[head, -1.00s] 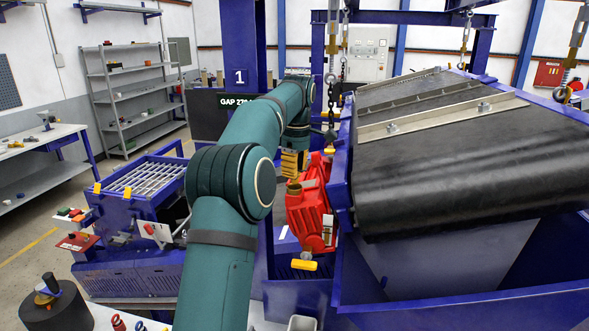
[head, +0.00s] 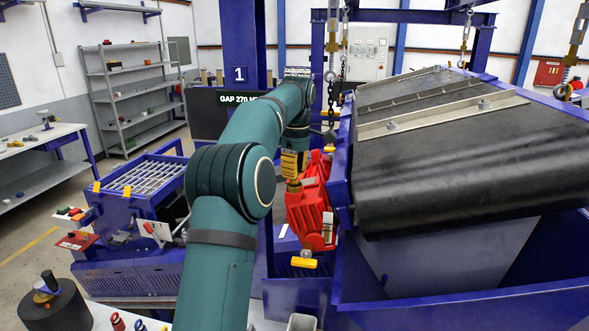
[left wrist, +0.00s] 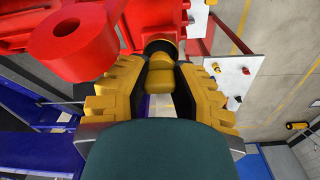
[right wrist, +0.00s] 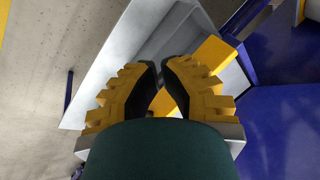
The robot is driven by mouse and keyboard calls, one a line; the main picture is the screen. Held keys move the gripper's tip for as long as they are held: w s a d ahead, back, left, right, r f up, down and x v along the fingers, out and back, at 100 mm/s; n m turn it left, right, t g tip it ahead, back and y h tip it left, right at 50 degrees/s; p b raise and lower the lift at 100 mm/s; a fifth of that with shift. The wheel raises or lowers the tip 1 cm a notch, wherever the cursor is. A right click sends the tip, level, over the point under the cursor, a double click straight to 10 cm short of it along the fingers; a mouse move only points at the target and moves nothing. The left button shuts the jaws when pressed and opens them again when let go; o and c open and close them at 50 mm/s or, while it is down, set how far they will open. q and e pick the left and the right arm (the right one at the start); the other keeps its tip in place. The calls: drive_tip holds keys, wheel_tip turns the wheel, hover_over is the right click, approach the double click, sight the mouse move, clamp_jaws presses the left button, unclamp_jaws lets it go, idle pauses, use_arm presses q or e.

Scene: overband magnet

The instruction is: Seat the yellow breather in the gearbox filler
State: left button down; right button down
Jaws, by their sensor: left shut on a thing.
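My left gripper (left wrist: 161,58) is shut on the yellow breather (left wrist: 161,80), which shows between its fingers in the left wrist view. In the head view this gripper (head: 292,170) is just above the filler of the red gearbox (head: 310,208). The breather's lower end is at or very near the filler mouth; I cannot tell whether it is inside. A dark round end (left wrist: 160,46) shows past the fingertips. My right gripper (right wrist: 161,68) shows only in the right wrist view. Its fingertips are together, with nothing clearly held between them.
The large black-belted magnet (head: 460,150) hangs close to the gearbox's right. A yellow handle (head: 304,263) sticks out below the gearbox. A blue bench with a grate (head: 145,177) stands at left. A dark cylinder (head: 55,308) stands on the front-left table.

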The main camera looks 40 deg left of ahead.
use_arm(q)
drive_tip(key=shift+f+b, duration=0.5)
drive_tip(key=shift+f, duration=0.3)
drive_tip(key=c, duration=0.8)
unclamp_jaws()
drive_tip(key=shift+r, duration=0.1)
drive_tip(key=shift+d+r, duration=0.15)
drive_tip(key=shift+r, duration=3.5)
